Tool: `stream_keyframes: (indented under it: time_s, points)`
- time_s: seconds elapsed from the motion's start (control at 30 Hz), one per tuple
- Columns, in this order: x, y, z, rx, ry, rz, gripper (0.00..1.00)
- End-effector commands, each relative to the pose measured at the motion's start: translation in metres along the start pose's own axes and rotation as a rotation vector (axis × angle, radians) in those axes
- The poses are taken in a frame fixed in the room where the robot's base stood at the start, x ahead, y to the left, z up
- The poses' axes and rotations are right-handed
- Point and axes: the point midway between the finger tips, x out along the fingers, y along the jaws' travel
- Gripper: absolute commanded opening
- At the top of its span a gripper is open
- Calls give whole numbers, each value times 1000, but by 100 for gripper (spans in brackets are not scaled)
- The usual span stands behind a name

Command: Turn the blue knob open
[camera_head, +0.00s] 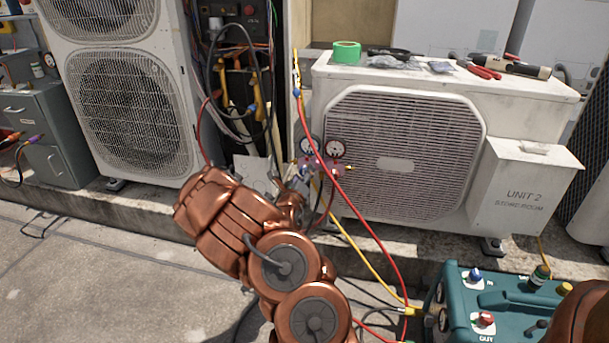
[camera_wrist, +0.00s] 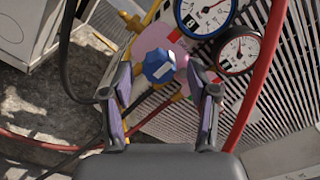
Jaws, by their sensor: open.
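A blue knob (camera_wrist: 159,66) with a white mark on its face sits on the pink manifold body (camera_wrist: 150,45) in the wrist view. My gripper (camera_wrist: 159,80) is open, with one finger on each side of the knob. I cannot tell whether either fingertip touches it. In the head view my gripper (camera_head: 299,181) is at the manifold in front of the white condenser, and my arm partly hides it. Two gauges, one blue-rimmed (camera_wrist: 205,12) and one red-rimmed (camera_wrist: 237,50), stand beside the knob.
A red hose (camera_head: 365,210) and a yellow hose (camera_head: 355,252) hang close to the gripper. The UNIT 2 condenser (camera_head: 465,100) is right behind the manifold. A teal machine (camera_head: 510,300) with its own blue knob (camera_head: 475,275) and red knob (camera_head: 485,319) stands at lower right.

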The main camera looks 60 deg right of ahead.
Motion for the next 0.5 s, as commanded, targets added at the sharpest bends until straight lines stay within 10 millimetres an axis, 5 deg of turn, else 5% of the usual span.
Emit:
stream_keyframes:
  time_s: [0.5]
  points:
    - [22,0,0,0,1,1,59]
